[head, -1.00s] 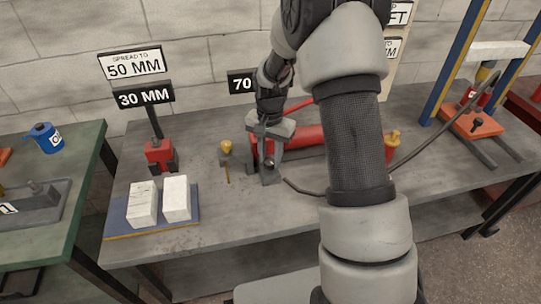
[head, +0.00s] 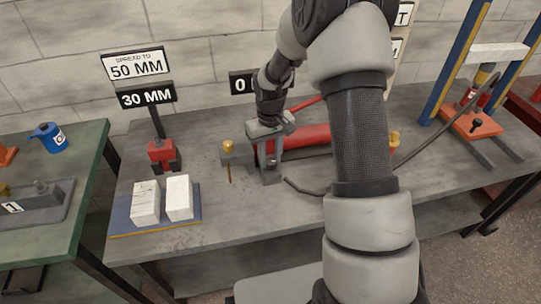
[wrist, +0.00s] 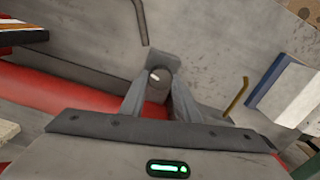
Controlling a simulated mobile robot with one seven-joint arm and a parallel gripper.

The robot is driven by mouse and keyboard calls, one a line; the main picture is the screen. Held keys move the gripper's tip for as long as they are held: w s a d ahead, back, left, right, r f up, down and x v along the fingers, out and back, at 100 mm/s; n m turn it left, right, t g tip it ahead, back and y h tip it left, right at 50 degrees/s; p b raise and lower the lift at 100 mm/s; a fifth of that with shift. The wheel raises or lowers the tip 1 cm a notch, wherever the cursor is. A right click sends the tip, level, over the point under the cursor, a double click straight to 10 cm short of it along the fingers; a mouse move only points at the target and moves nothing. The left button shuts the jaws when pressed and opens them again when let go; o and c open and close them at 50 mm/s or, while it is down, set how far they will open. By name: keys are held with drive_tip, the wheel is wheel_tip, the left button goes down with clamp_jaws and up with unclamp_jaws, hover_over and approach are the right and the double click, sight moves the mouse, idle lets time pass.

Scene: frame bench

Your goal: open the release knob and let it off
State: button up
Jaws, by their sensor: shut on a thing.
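The red pump cylinder (head: 312,136) lies on the grey bench in the head view, partly behind my arm. It also shows in the wrist view (wrist: 60,94). My gripper (head: 270,164) is at the pump's left end, pointing down. In the wrist view my gripper (wrist: 158,98) has its two fingers shut on a small round grey knob (wrist: 159,76) at that end. The knob is hidden by the fingers in the head view. A black sign (head: 239,85) behind my wrist shows a 0, and my arm may cover part of it.
A brass-topped fitting (head: 228,149) stands just left of my gripper. Further left are a red spreader (head: 161,153) under a 30 MM sign (head: 146,96) and two white blocks (head: 179,197). A dark hose (head: 430,138) runs right to the press frame (head: 452,75).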

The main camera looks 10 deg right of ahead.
sight(270, 161)
drive_tip(key=shift+n, duration=0.5)
idle(0.3)
drive_tip(key=o, duration=1)
drive_tip(key=shift+o, duration=0.2)
wheel_tip(270, 161, up, 18)
drive_tip(key=p, duration=0.2)
drive_tip(key=shift+f+p, duration=0.25)
drive_tip(key=shift+p, duration=0.1)
